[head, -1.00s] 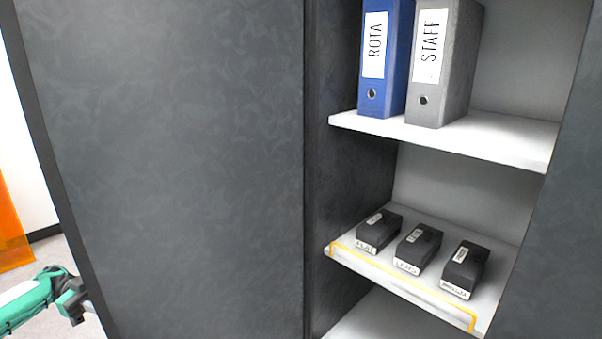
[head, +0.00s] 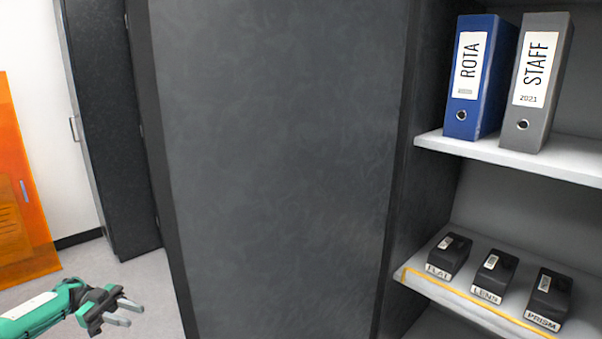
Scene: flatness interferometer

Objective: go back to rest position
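My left gripper (head: 130,311) is at the lower left of the head view, on its green and white arm. Its two grey fingers are apart with nothing between them. It is over the floor, to the left of the dark cabinet side panel (head: 280,160), with a gap between them. My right gripper is not in the head view.
The open cabinet at right holds a blue ROTA binder (head: 470,75) and a grey STAFF binder (head: 536,80). Below are black cases labelled FLAT (head: 449,256), LENS (head: 493,277) and PRISM (head: 548,298). An orange panel (head: 20,190) stands at far left. Floor (head: 150,275) shows between.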

